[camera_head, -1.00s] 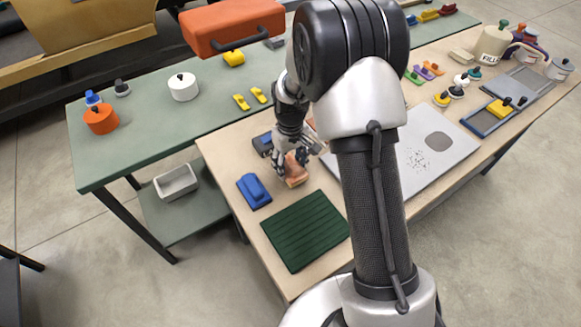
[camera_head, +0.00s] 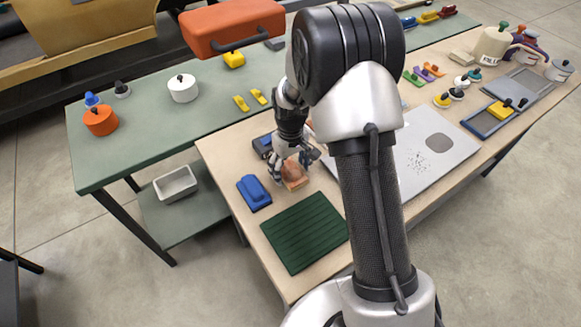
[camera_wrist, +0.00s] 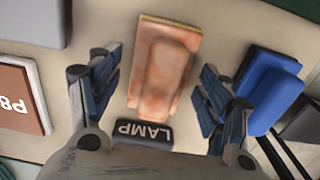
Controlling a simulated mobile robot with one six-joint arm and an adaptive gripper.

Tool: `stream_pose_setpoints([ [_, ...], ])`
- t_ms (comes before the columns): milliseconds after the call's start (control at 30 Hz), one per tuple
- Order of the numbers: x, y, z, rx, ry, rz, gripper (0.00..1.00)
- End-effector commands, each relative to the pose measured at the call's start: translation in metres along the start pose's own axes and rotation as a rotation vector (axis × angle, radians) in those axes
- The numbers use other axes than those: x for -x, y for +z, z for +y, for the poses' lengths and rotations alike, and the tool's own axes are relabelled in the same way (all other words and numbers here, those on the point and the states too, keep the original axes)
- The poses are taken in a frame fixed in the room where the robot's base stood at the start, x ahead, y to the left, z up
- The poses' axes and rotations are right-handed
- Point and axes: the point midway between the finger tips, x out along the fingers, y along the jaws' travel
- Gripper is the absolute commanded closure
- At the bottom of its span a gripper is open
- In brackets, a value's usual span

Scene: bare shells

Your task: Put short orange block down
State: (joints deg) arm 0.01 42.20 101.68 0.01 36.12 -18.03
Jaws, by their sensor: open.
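The short orange block (camera_head: 293,174) sits on the wooden table, between a blue block and a dark green mat on one side and my arm on the other. In the wrist view the orange block (camera_wrist: 162,66) lies between my fingers, with a gap on each side. My gripper (camera_head: 292,160) is open around it, low over the table; its spread fingers also show in the wrist view (camera_wrist: 155,88). A dark label reading LAMP (camera_wrist: 143,133) lies at the near end of the block. The head view partly hides the block behind my fingers.
The blue block (camera_head: 254,191) stands close to the left, and the green ridged mat (camera_head: 305,232) lies in front. A dark blue item (camera_head: 263,145) is just behind my gripper. A grey board (camera_head: 428,150) lies to the right, partly behind my arm.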

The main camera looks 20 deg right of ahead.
Motion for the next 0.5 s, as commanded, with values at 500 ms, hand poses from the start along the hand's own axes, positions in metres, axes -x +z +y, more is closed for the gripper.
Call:
stream_pose_setpoints([
  [500, 0.076, -0.001, 0.0, 0.0, 0.001, 0.004, 0.29],
])
